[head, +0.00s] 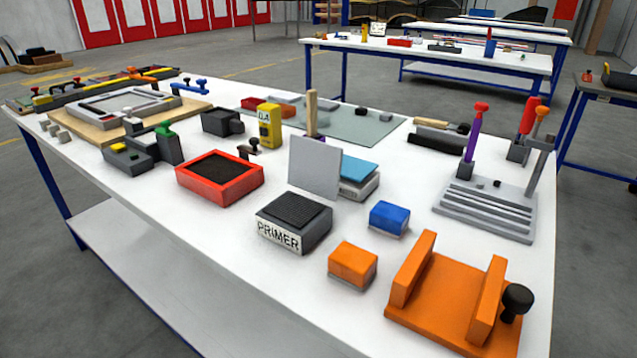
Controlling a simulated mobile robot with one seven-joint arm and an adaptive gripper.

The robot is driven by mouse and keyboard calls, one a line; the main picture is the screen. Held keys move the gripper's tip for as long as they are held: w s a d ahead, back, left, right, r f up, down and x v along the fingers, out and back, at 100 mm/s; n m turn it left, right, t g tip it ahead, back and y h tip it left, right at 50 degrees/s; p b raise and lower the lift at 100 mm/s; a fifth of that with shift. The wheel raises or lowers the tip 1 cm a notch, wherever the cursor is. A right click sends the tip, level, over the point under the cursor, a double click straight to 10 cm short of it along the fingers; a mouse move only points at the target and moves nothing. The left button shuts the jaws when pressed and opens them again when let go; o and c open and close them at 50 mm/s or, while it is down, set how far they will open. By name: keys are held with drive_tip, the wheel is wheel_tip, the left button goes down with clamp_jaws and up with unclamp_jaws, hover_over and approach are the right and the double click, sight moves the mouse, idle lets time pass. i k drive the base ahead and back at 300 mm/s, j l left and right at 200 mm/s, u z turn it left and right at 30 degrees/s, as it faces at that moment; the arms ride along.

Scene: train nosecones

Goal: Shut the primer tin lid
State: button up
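The primer tin (318,234) is a dark grey box with a white "PRIMER" label on its front, standing near the middle of the white table in the head view. Its open top shows a dark ribbed surface. A flat light grey panel, apparently the tin's lid (315,165), stands nearly upright along the tin's back edge. The hinge is too small to make out. My gripper is not in view.
An orange block (353,264) and a blue block (389,217) lie to the tin's right. A red-rimmed tray (220,194) is to its left. A blue-topped grey box (358,184) stands close behind the lid. An orange fixture (450,300) sits front right. White tabletop is bare before the tin.

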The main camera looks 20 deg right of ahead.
sight(315, 166)
drive_tip(key=k+l+u, duration=0.45)
drive_tip(key=k, duration=0.3)
drive_tip(key=k+l+u, duration=0.15)
drive_tip(key=l, duration=0.25)
drive_tip(key=l+u, duration=0.15)
drive_tip(key=l, duration=0.25)
drive_tip(key=k+l+u, duration=0.15)
drive_tip(key=l, duration=0.2)
drive_tip(key=l+u, duration=0.2)
drive_tip(key=l, duration=0.4)
drive_tip(key=k+l+u, duration=0.15)
drive_tip(key=l, duration=0.4)
drive_tip(key=l+u, duration=0.35)
drive_tip(key=l, duration=1.15)
drive_tip(key=i+l+u, duration=0.1)
drive_tip(key=l, duration=0.25)
